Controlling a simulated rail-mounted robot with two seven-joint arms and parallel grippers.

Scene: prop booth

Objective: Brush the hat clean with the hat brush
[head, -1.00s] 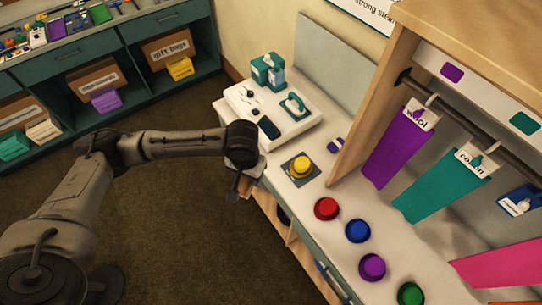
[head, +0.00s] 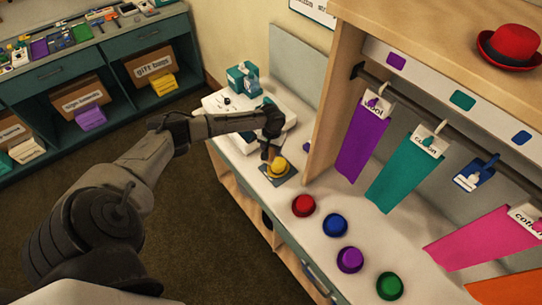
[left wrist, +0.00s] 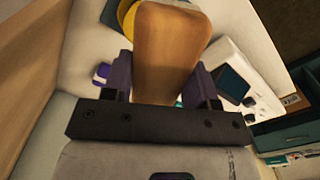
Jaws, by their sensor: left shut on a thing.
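A small yellow hat (head: 278,168) sits on a dark square pad (head: 289,177) on the pale counter. My left gripper (head: 269,142) is just above and behind the hat, pointing down. It is shut on a wooden brush (left wrist: 168,52), whose tan body fills the space between the fingers in the left wrist view. Part of the yellow hat (left wrist: 126,14) shows past the brush there. The brush's bristles are hidden, and I cannot tell whether it touches the hat. My right gripper is not in view.
Red (head: 303,205), blue (head: 334,225), purple (head: 349,260) and green (head: 390,286) small hats line the counter's front. A white device (head: 236,124) stands behind my gripper. Coloured cloths hang from a rail (head: 400,97) at right. A large red hat (head: 509,48) sits on the shelf top.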

